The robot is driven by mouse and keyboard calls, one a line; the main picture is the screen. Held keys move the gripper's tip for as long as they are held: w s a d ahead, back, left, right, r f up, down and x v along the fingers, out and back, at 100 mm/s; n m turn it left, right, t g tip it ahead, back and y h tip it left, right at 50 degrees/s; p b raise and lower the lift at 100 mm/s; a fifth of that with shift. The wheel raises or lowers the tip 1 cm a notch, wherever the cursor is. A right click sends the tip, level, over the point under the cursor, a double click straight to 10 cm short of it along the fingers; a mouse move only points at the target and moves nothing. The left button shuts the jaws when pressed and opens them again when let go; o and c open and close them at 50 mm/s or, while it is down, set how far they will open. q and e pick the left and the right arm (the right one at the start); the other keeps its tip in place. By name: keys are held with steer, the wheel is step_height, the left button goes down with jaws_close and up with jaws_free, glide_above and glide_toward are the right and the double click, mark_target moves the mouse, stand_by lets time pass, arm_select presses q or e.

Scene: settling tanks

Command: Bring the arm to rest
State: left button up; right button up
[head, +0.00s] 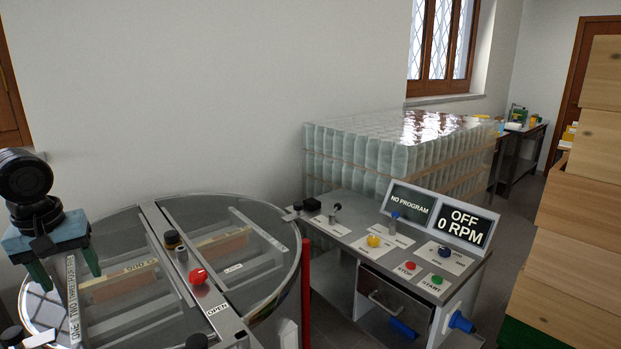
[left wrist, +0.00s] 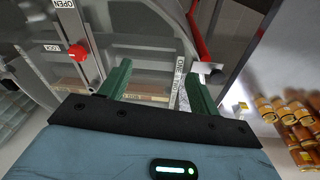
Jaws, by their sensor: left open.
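My left gripper (head: 65,270) is at the left edge of the head view, its green fingers pointing down over the left side of a round, clear-lidded drum machine (head: 300,238). The fingers are spread, with nothing seen between them. In the left wrist view the two green fingers (left wrist: 158,80) stand apart above the drum, with a labelled bar behind them. I cannot tell how far above the lid they are. My right gripper is in neither view.
A control bench (head: 345,228) with knobs stands right of the drum; its display (head: 463,225) reads OFF, 0 RPM. Behind it is a wrapped stack of jars (head: 365,155). Wooden boxes (head: 580,220) rise at right. A red knob (head: 198,276) sits on the drum's crossbar.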

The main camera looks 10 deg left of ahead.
arm_select(q)
steer(key=s+f+m+g, duration=0.15)
steer(key=s+f, duration=0.35)
steer(key=f, duration=0.6)
steer(key=s+f+m, duration=0.3)
steer(key=s+f, duration=0.3)
steer(key=f, duration=0.5)
steer(key=s+d+f+m, duration=0.3)
steer(key=s+d+f, duration=0.5)
steer(key=f, duration=0.3)
steer(key=s+d+m+t, duration=0.1)
steer(key=s+d, duration=0.3)
steer(key=d, duration=0.6)
steer(key=s+d+m+t, duration=0.15)
steer(key=s+d, duration=0.25)
steer(key=d, duration=0.5)
steer(key=w+d+f+t+h, duration=0.1)
steer(key=w+f+t, duration=0.1)
steer(key=f, duration=0.4)
steer(key=w+d+f+t+h+b, duration=0.1)
steer(key=w+d+f+t, duration=0.1)
steer(key=f, duration=0.4)
steer(key=shift+w+d+f+t+h, duration=0.25)
steer(key=shift+w+t, duration=0.2)
steer(key=shift+t, duration=0.65)
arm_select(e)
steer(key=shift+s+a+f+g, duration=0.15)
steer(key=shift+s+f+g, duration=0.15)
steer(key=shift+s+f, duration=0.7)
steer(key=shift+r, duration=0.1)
